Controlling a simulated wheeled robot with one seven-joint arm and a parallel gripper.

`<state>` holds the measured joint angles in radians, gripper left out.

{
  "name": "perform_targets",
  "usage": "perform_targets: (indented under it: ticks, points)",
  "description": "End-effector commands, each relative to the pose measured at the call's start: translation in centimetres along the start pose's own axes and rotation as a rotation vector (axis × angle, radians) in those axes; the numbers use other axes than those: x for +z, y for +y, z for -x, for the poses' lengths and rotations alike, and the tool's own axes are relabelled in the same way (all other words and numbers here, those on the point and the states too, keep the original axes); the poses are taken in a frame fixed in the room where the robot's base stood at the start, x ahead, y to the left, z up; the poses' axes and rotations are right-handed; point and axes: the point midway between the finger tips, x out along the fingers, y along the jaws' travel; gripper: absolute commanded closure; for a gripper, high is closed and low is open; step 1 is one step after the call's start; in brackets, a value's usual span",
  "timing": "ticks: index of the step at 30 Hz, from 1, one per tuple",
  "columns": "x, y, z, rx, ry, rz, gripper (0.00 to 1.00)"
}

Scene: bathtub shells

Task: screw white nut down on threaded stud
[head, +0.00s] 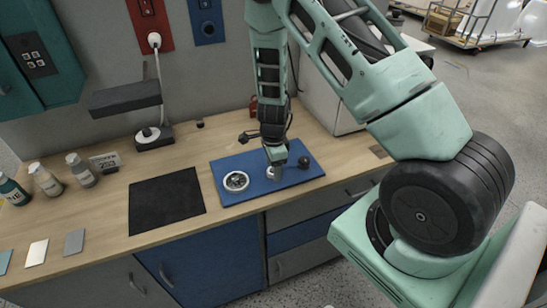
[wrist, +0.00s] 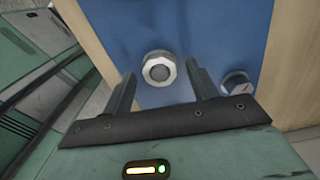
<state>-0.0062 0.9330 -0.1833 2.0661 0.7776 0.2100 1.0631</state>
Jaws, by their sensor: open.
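A white nut (wrist: 159,68) shows in the wrist view, with a round grey centre that looks like the end of the threaded stud (wrist: 159,72). In the head view, a small pale part (head: 271,173) shows just below my gripper (head: 276,160), over the blue mat (head: 240,195). In the wrist view, my gripper (wrist: 160,76) is open, with one finger on each side of the nut and gaps between. I cannot tell how far the nut sits down the stud; its underside and the threads are hidden.
A round silver part (head: 236,181) lies on the mat's left, and a dark knob (head: 304,162) is at its right. A pale round part (wrist: 236,83) is near the right finger. A black pad (head: 166,204) lies left, bottles (head: 82,170) farther left.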

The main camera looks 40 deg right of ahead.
Motion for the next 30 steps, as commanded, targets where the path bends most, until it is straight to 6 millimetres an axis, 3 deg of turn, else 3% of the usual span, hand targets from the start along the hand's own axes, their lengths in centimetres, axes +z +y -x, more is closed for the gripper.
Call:
perform_targets:
  ticks: [7,21,30]
  points:
    - [0.1,-0.1,3.1,-0.005,-0.001,0.004,0.41]
    - [0.1,-0.1,13.9,-0.005,-0.002,0.002,0.41]
    - [0.0,0.0,17.1,-0.001,0.000,0.000,0.41]
